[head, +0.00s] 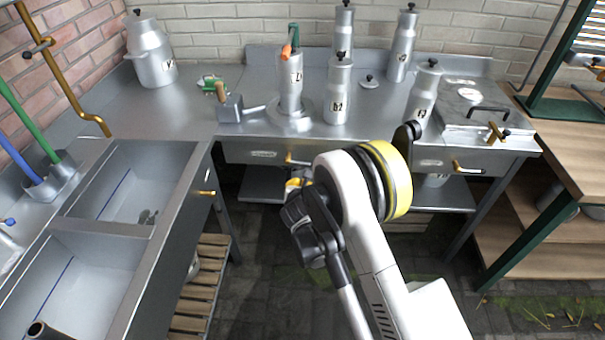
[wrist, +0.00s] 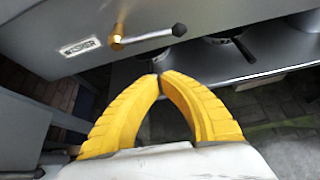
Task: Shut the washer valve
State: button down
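The washer valve (wrist: 117,42) shows in the wrist view as a brass stem on the grey metal front, just right of a label reading WASHER (wrist: 80,47). Its silver lever (wrist: 148,36) points right and ends in a black knob (wrist: 179,30). In the head view the brass valve (head: 290,159) sits under the counter, its right side hidden by my arm. My gripper (wrist: 159,76) has yellow fingers with the tips together and nothing seen between them. The tips are below the lever in the wrist view, apparently apart from it. In the head view my gripper (head: 293,186) is mostly hidden.
A similar brass valve (head: 457,166) is on the right front panel, and another brass fitting (head: 205,193) is on the sink cabinet. A lower shelf (head: 262,184) lies under the counter. Several metal churns stand on top, including one marked 12 (head: 338,95).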

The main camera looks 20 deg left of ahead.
jog(key=p+v, duration=0.1)
jog(key=v, duration=0.4)
jog(key=f+b+x, duration=0.1)
jog(key=b+x, duration=0.1)
jog(key=x, duration=0.8)
jog(key=shift+w+d+r+b, duration=0.15)
jog(key=shift+r+b, duration=0.25)
jog(key=shift+r, duration=0.7)
jog(key=shift+w+r+b, duration=0.15)
jog(key=shift+r+b, duration=0.2)
jog(key=shift+r, duration=0.75)
jog(key=shift+w+r, duration=0.1)
jog(key=shift+r, duration=0.6)
